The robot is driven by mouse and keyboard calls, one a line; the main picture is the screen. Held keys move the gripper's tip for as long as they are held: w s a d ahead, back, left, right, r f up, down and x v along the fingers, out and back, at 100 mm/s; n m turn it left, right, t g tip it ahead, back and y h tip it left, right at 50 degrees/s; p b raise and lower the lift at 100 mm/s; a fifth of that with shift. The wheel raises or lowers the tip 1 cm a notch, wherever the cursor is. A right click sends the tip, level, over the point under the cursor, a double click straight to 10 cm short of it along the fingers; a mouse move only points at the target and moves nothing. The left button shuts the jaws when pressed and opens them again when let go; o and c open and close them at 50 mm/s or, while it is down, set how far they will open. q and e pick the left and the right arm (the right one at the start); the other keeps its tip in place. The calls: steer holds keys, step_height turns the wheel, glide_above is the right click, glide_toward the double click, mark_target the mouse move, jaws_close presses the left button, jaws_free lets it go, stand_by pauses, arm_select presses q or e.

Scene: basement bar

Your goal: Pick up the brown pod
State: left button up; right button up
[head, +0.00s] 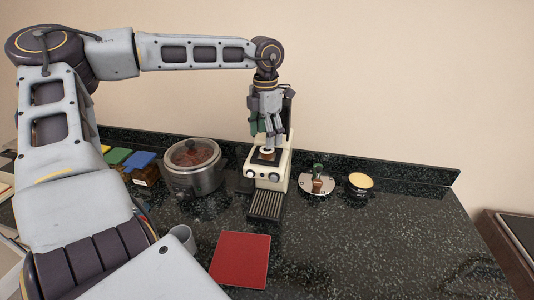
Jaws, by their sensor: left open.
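My left gripper (271,142) points down over the cream coffee machine (268,172). It is open. A small brown piece with a pale rim (268,149) shows at its fingertips, above the machine's dark top; I cannot tell whether the fingers touch it. A round silver plate (308,188) right of the machine carries a brown pod-like piece (318,186) and a dark green one behind it. Which brown piece is the pod is too small to tell. My right gripper is not in view.
A steel pot with a glass lid (193,168) stands left of the machine. Beside it are small boxes with green and blue tops (140,161). The right counter is clear.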

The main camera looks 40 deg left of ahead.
mark_target(267, 154)
arm_select(q)
steer(key=shift+w+d+f+p, duration=0.15)
steer(key=shift+f+p, duration=0.3)
steer(key=shift+f, duration=2.05)
steer(key=c, duration=0.7)
steer(key=shift+c, duration=0.7)
